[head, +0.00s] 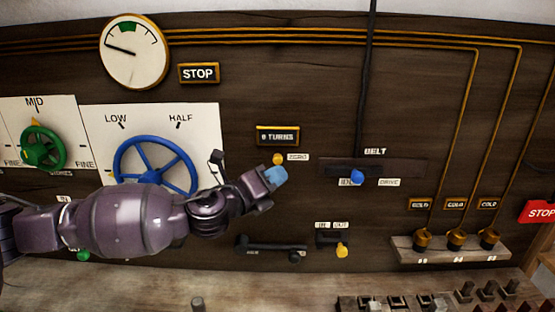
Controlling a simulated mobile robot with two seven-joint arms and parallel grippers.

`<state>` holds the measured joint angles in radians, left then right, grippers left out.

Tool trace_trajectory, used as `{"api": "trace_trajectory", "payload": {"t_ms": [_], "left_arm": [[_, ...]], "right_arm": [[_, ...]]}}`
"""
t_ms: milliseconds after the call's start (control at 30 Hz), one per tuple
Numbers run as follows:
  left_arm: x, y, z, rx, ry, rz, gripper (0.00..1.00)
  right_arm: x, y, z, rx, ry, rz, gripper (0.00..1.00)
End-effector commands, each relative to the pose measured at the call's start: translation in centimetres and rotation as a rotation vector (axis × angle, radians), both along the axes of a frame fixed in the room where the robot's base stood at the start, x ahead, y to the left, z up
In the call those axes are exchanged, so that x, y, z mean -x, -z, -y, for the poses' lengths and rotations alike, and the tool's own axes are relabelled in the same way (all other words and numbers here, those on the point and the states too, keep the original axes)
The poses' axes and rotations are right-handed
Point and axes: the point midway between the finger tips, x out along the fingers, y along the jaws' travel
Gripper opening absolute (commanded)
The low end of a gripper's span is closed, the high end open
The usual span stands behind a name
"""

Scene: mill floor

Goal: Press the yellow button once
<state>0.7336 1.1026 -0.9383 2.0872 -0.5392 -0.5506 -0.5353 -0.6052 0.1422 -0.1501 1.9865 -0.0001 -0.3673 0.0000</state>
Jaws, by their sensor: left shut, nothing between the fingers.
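A small yellow button (278,158) sits on the dark wooden panel, just below the "0 TURNS" counter (277,136) and left of a small white label. My left gripper (277,175), with light blue fingers, is shut and empty. Its tips show just below the yellow button in the head view. I cannot tell how much depth lies between the tips and the panel. The button shows whole, with nothing over it. My right gripper is out of view.
A blue handwheel (155,168) is partly behind my left arm. A blue-knobbed belt lever (357,177) is to the right. Below are a black handle (270,248) and a yellow-knobbed switch (342,250). A shelf with brass-capped pieces (450,252) stands at lower right.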

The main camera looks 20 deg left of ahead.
Motion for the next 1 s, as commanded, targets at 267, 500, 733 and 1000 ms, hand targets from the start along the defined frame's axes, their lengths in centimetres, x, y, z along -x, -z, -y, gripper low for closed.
{"api": "trace_trajectory", "payload": {"t_ms": [267,500,733,1000], "left_arm": [[2.2,-0.1,0.6,0.001,0.001,-0.002,0.00],[3.1,-0.1,0.9,0.001,0.000,0.001,0.00],[3.1,0.0,0.9,0.001,0.000,0.001,0.00],[3.1,0.0,0.9,0.000,-0.001,0.001,0.00]], "right_arm": [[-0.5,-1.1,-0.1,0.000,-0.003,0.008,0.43],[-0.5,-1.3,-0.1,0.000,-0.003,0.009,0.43],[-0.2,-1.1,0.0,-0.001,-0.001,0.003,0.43],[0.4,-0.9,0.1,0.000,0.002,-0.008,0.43]]}}
